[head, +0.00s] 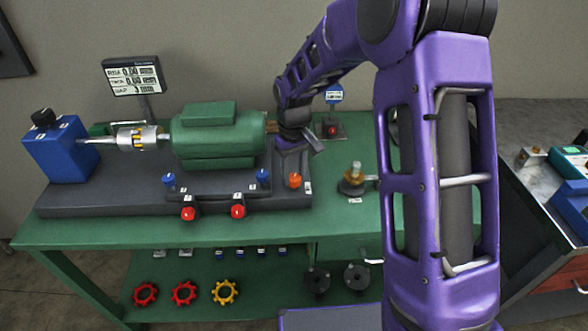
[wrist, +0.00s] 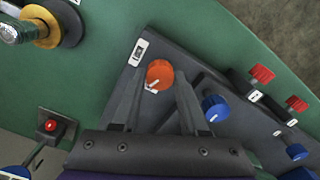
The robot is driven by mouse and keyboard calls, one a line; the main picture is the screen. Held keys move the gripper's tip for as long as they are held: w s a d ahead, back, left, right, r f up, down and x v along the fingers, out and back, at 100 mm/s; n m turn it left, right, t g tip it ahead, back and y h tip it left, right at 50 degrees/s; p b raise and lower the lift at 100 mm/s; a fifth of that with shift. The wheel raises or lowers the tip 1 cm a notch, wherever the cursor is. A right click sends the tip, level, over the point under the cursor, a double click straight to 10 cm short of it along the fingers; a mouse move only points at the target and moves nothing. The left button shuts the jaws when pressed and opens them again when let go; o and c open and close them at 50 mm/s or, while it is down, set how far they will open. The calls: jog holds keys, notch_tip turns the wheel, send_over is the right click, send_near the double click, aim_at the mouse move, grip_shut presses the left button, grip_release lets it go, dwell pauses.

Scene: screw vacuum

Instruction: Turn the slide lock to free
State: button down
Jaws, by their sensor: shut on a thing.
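An orange knob (wrist: 159,74), likely the slide lock, sits at the end corner of the dark base plate (wrist: 192,62). It also shows in the head view (head: 294,180), at the right end of the plate. In the wrist view its white pointer line runs toward the lower left. My gripper (wrist: 159,82) is shut on this knob, with one finger on each side of it. A small white label lies on the plate beside the knob. The label's text is too small to read.
Blue knobs (wrist: 215,108) and red knobs (wrist: 262,74) stand along the plate's edge near my gripper. A green motor (head: 205,135) stands behind. A red button box (wrist: 53,125) and a brass-collared post (wrist: 38,25) are on the green table.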

aim_at(294, 177)
jog(key=shift+r+n+p, duration=0.1)
jog(key=shift+n+p, duration=0.5)
jog(key=shift+n, duration=1.3)
jog(key=shift+c, duration=2.1)
grip_release()
notch_tip(294, 177, up, 17)
jog(key=p, duration=0.1)
jog(key=shift+r+p, duration=0.15)
jog(key=shift+p, duration=0.25)
